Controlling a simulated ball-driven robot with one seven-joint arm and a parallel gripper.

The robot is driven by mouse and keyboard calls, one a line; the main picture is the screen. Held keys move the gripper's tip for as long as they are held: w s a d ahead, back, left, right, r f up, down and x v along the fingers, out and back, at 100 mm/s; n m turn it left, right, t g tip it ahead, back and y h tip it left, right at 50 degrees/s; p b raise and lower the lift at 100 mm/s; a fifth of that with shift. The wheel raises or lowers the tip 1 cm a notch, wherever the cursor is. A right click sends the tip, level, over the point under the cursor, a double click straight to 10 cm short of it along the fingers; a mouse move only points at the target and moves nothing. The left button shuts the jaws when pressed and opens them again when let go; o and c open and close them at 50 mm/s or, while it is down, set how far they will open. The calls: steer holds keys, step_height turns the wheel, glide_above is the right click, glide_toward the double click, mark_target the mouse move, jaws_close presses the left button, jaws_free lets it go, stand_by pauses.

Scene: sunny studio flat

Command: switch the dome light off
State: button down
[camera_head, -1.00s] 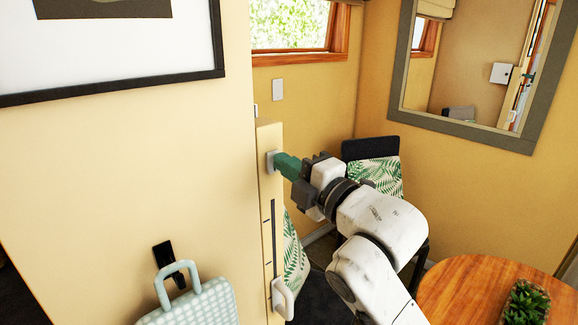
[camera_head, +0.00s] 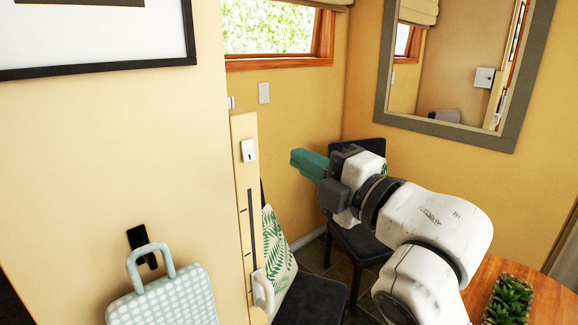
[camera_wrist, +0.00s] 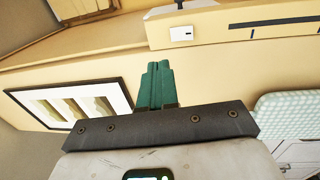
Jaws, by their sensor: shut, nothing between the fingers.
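A small white wall switch (camera_head: 248,151) with a dark spot sits on the narrow end face of the cream wall. It also shows in the wrist view (camera_wrist: 181,33), above and right of the fingertips. My gripper (camera_head: 296,157) has green fingers, shut and empty, pointing left towards the wall end. In the head view it is to the right of the switch, with a clear gap. The green fingers also show in the wrist view (camera_wrist: 157,70). A second plain white plate (camera_head: 264,93) is on the back wall below the window. No dome light is in view.
Below the switch are a dark vertical slot (camera_head: 250,225) and a white handle (camera_head: 263,290). A pale patterned suitcase (camera_head: 165,298) stands at lower left. Dark chairs (camera_head: 355,243) are beyond my arm. A wooden table (camera_head: 550,296) with a plant (camera_head: 509,298) is at lower right.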

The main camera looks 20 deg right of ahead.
steer(key=shift+s+d+r, duration=0.1)
steer(key=shift+s+d, duration=0.05)
steer(key=shift+s, duration=0.35)
steer(key=shift+s+d+r, duration=0.1)
steer(key=shift+s+d, duration=0.05)
steer(key=shift+s, duration=0.3)
steer(key=s+f+m+g+h, duration=0.2)
steer(key=f+m+g, duration=0.35)
steer(key=f, duration=0.95)
steer(key=s+f+m+g+h, duration=0.25)
steer(key=f+m, duration=0.65)
steer(key=f, duration=0.6)
steer(key=s+d+f+m+g+h, duration=0.1)
steer(key=s+d+f+m+g, duration=0.1)
steer(key=s+f, duration=0.8)
steer(key=s+d+f+m+g, duration=0.3)
steer(key=s+f+m+g, duration=0.2)
steer(key=s+f, duration=0.5)
steer(key=s+g, duration=0.2)
steer(key=s, duration=0.3)
steer(key=shift+h, duration=0.35)
steer(key=shift+s+d+f+m, duration=0.1)
steer(key=shift+m, duration=0.15)
